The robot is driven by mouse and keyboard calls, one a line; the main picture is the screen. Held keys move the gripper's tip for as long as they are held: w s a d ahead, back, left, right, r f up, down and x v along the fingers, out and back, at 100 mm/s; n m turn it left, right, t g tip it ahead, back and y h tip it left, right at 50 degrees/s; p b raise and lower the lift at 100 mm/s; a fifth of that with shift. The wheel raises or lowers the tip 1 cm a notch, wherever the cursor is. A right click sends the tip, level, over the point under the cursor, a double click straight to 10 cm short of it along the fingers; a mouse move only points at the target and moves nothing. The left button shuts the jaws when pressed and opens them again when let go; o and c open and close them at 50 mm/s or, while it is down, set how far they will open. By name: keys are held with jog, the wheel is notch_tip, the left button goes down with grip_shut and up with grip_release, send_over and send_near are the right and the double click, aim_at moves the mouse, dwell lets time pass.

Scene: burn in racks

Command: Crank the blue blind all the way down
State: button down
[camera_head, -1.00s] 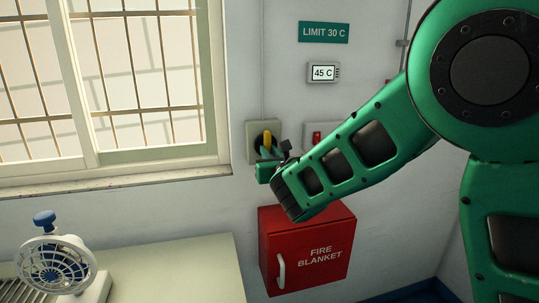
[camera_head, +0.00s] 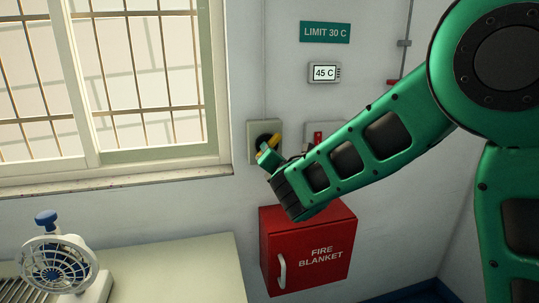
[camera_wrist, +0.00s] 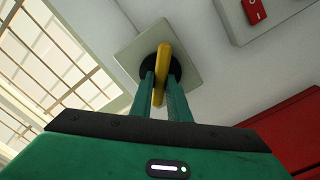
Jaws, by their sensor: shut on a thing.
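A yellow handle (camera_head: 275,140) sits on a round black hub on a pale square wall plate (camera_head: 252,152), just right of the window. In the head view the handle slants up to the right. My gripper (camera_head: 267,156) is at the hub; in the wrist view its two green fingers (camera_wrist: 160,88) are shut on the yellow handle (camera_wrist: 163,62), one on either side. No blue blind shows in either view. The barred window (camera_head: 140,90) looks uncovered where it is visible.
A red fire blanket box (camera_head: 308,250) hangs below my forearm. A box with a red switch (camera_wrist: 254,11) is right of the plate. A display (camera_head: 324,73) reads 45 C under a green LIMIT 30 C sign (camera_head: 325,32). A fan (camera_head: 60,268) stands on the counter (camera_head: 180,270).

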jog(key=n, duration=1.4)
jog(key=d+n, duration=0.1)
jog(key=n, duration=0.6)
jog(key=shift+w+d+f, duration=0.1)
jog(key=shift+w+f, duration=0.05)
jog(key=shift+f, duration=0.1)
dwell(2.6)
dwell(0.5)
